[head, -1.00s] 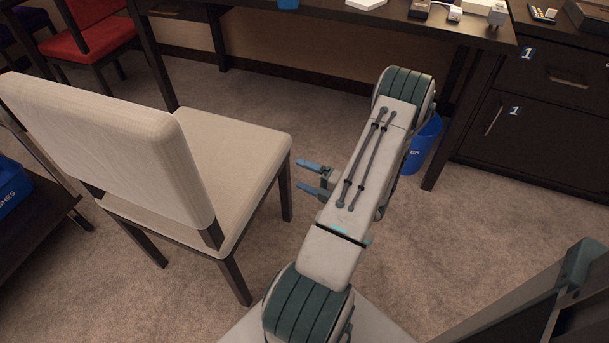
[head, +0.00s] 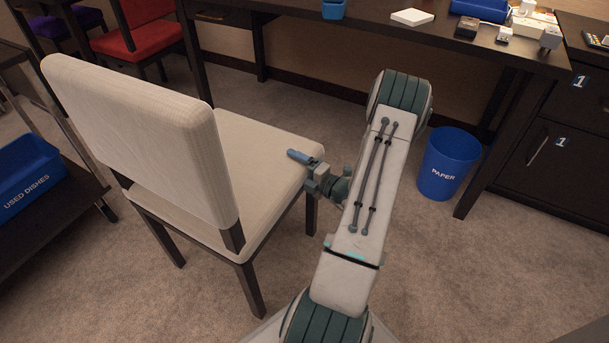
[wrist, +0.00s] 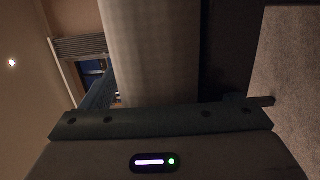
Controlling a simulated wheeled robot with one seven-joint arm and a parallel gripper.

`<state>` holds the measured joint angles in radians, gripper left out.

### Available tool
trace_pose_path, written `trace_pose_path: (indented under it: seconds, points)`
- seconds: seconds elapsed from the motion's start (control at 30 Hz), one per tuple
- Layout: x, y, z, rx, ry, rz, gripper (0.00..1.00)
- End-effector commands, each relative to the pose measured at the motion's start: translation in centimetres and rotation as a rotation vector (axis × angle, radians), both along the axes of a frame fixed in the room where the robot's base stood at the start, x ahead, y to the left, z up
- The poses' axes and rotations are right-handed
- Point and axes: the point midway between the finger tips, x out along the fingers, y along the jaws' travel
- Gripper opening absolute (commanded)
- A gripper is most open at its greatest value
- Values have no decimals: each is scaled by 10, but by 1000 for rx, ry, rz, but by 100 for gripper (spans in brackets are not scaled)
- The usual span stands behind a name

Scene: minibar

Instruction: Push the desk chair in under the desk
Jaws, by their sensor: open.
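The cream desk chair (head: 150,140) with dark legs stands at the left in the head view. Its backrest is toward me and its seat (head: 255,160) points toward the dark desk (head: 450,50). The seat is out in front of the desk, on the carpet. My gripper (head: 306,160) is open beside the seat's right edge; I cannot tell whether it touches. One blue fingertip shows near the seat. In the wrist view, a pale upholstered surface (wrist: 150,50), likely the chair, fills the middle close up.
A blue paper bin (head: 448,163) stands on the floor beneath the desk's right part. A dark cabinet (head: 560,130) is at the right. A cart with a blue used-dishes bin (head: 38,180) stands left of the chair. Red and purple chairs (head: 135,35) are behind.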

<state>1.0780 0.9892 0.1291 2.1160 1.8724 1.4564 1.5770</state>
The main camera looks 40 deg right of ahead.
Motion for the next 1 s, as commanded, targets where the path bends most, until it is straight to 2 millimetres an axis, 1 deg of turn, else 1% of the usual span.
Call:
trace_pose_path:
  seconds: [0.3, 0.33, 0.37, 0.4, 0.47, 0.5, 0.57, 0.6, 0.63, 0.83, 1.0]
  points:
    - [2, 1, 0, 0, 0, 0, 85]
    - [2, 1, 0, 0, 0, 1, 79]
    - [2, 1, 0, 0, 0, 1, 71]
    - [2, 1, 0, 0, 0, 1, 60]
    - [2, 1, 0, 0, 0, 1, 43]
    - [2, 1, 0, 0, 0, 1, 32]
    - [2, 1, 0, 0, 0, 1, 15]
    - [2, 1, 0, 0, 0, 1, 4]
    - [2, 1, 0, 0, 0, 1, 0]
    - [3, 0, 0, 0, 0, 4, 0]
    - [8, -4, 1, -2, -1, 19, 0]
